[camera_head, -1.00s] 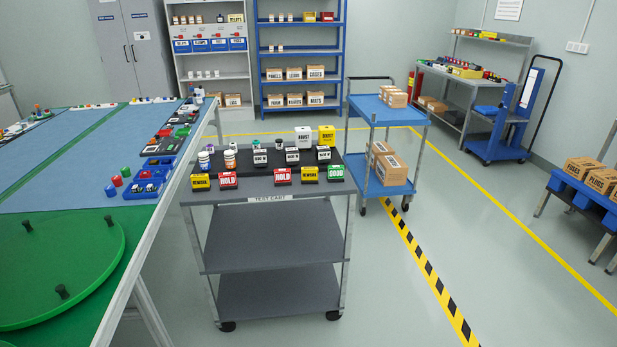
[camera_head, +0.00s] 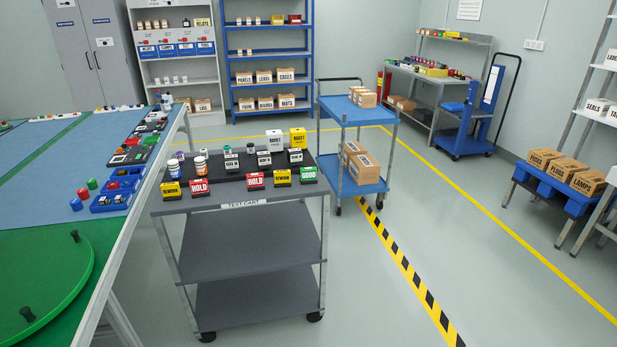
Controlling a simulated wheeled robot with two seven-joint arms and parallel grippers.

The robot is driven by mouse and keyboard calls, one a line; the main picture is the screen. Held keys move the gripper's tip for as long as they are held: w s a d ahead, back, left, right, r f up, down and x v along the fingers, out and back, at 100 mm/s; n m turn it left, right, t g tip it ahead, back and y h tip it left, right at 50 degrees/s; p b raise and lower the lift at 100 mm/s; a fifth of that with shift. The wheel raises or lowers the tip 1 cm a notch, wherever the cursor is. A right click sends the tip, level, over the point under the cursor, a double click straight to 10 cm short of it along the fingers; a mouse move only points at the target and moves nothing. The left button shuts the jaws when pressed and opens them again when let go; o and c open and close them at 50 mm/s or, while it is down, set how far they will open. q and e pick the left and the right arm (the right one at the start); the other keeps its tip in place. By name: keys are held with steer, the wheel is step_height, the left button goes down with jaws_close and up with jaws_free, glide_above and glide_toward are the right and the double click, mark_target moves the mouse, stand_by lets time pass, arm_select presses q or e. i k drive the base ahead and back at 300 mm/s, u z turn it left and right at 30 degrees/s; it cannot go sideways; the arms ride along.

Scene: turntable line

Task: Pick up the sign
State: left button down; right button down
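Several small signs stand in a row along the front edge of the grey test cart (camera_head: 240,204). From left to right they are a yellow REWORK sign (camera_head: 171,190), a red HOLD sign (camera_head: 200,187), another red HOLD sign (camera_head: 255,181), a yellow REWORK sign (camera_head: 282,178) and a green GOOD sign (camera_head: 308,175). Which one the task means cannot be told. Neither of my grippers shows in the head view.
Behind the signs stand bottles (camera_head: 201,166), small labelled blocks and a yellow box (camera_head: 297,137). A long table with a green turntable (camera_head: 60,260) is at the left. A blue cart (camera_head: 359,188) stands behind right.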

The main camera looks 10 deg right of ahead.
mark_target(171, 192)
steer(key=u, duration=0.35)
steer(key=k, duration=0.35)
steer(key=z, duration=0.4)
steer(key=i, duration=1.15)
steer(key=u, duration=0.8)
steer(key=i, duration=0.75)
steer(key=u, duration=0.9)
